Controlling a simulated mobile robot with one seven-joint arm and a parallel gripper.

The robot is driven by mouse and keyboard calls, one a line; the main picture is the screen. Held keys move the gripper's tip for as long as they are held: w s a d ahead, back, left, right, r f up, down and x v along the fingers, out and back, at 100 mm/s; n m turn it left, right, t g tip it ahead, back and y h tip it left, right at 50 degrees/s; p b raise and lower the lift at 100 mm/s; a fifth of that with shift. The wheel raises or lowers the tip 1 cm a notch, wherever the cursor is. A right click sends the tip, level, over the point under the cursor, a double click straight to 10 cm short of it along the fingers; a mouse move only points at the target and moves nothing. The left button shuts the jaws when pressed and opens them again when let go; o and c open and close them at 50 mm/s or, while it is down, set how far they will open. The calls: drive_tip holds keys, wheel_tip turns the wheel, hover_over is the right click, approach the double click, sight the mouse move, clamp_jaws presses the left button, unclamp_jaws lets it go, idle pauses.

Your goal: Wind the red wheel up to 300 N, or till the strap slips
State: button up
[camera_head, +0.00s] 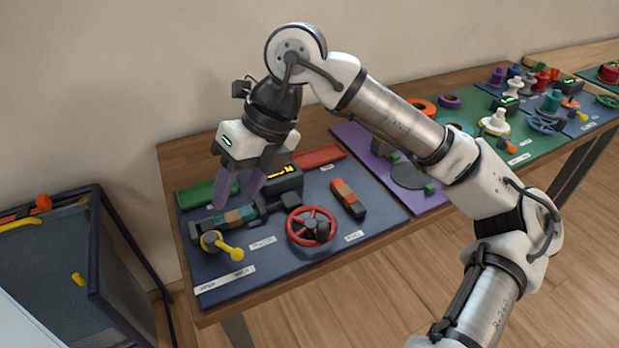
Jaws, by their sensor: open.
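The red wheel (289,229), a spoked handwheel with a dark knob, stands near the front of the blue board (373,222) on the table. My gripper (236,205) is open and points down over the left part of the board, above and left of the wheel and apart from it. A banded strap-like piece (236,218) in teal and brown lies just below my fingertips; I cannot tell whether they touch it. A dark box with a lit orange display (284,172) stands behind the wheel, partly hidden by my gripper. Its reading is too small to make out.
A yellow lever (232,252) sits at the board's front left. Green (198,193) and red (319,157) trays lie behind. A dark-framed bin (97,245) stands left of the table. Other boards with spools extend right.

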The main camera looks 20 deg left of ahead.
sight(323, 226)
drive_tip(key=w+d+f+m+t+h, duration=0.1)
drive_tip(key=w+d+m+t+h, duration=0.3)
drive_tip(key=w+d, duration=0.55)
wheel_tip(323, 226, down, 14)
drive_tip(key=shift+f+p, duration=0.1)
drive_tip(key=shift+p, duration=0.4)
clamp_jaws()
